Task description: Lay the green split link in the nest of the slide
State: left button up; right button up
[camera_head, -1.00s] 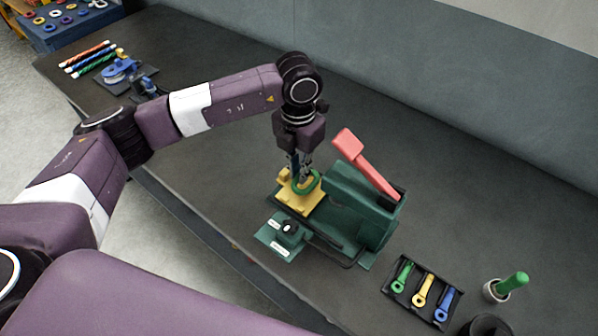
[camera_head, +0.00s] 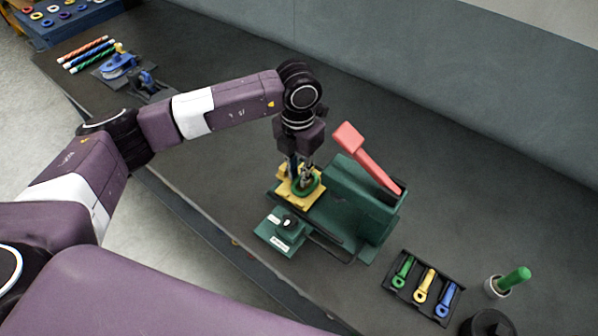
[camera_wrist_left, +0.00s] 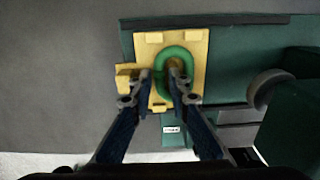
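The green split link (camera_head: 306,187) lies on the yellow slide (camera_head: 286,196) of the green press. In the left wrist view the link (camera_wrist_left: 187,63) is an oval ring, roughly centred on the yellow slide (camera_wrist_left: 143,42), and looks flat. The link covers the nest, so I cannot tell how fully it is seated. My left gripper (camera_head: 300,180) points down over the slide with its fingers apart. In the wrist view the gripper (camera_wrist_left: 159,78) has one fingertip inside the ring and the other outside its left side. My right gripper is not in view.
The press has a red lever (camera_head: 367,160) raised behind the slide. A black tray (camera_head: 421,285) of coloured pieces and a cup with a green-handled tool (camera_head: 512,281) stand to the right.

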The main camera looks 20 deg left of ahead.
aim_at(299, 177)
pick_arm(q)
jog(key=shift+o, duration=1)
jog(key=shift+r, duration=0.1)
jog(key=shift+r+p, duration=0.55)
jog(key=shift+p, duration=0.1)
notch_tip(299, 177, up, 12)
jog(key=b, duration=0.3)
